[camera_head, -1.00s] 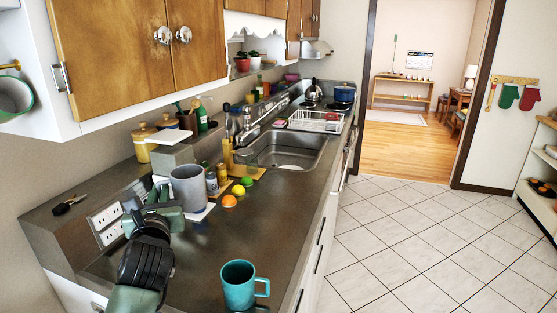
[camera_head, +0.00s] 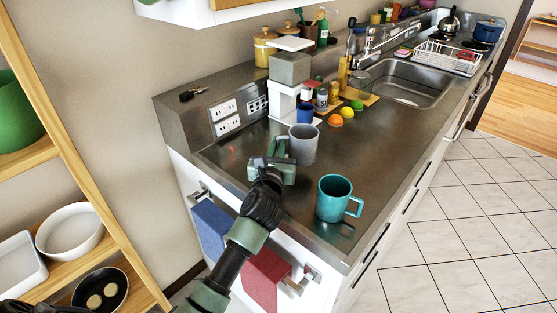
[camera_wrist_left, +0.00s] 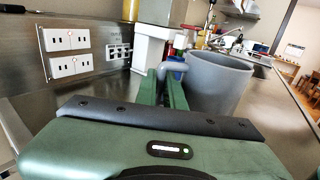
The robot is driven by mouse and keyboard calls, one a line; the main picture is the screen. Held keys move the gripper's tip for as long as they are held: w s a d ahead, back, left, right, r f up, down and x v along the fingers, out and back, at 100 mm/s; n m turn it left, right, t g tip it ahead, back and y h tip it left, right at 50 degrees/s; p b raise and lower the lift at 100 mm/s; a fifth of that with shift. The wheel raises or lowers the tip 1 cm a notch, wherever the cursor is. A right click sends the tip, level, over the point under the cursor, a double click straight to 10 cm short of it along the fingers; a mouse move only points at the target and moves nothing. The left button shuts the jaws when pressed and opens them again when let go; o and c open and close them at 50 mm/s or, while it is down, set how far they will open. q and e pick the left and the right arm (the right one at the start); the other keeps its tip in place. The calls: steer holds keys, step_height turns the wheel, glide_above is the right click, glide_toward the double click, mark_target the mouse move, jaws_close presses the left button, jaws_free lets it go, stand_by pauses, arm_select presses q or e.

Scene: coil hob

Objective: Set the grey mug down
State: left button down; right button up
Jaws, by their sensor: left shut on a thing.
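The grey mug (camera_head: 303,146) is upright at the counter's left part, in front of a white and grey coffee machine. My left gripper (camera_head: 281,148) is at its left side, shut on its handle. In the left wrist view the grey mug (camera_wrist_left: 217,85) stands just beyond the two green fingers (camera_wrist_left: 172,88), with its handle between them. Its base is partly hidden, so I cannot tell whether it touches the counter (camera_head: 365,140). My right gripper is not in view.
A teal mug (camera_head: 335,198) stands near the counter's front edge, right of my left gripper. An orange (camera_head: 336,120), a lemon (camera_head: 347,112) and a lime (camera_head: 357,105) lie behind the grey mug. Outlets (camera_head: 224,118) are on the back wall. The counter's middle is clear.

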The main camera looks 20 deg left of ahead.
arm_select(q)
steer(key=shift+f+b, duration=0.55)
steer(key=shift+f, duration=1.65)
steer(key=shift+f, duration=0.15)
steer(key=c, duration=1.5)
jaws_free()
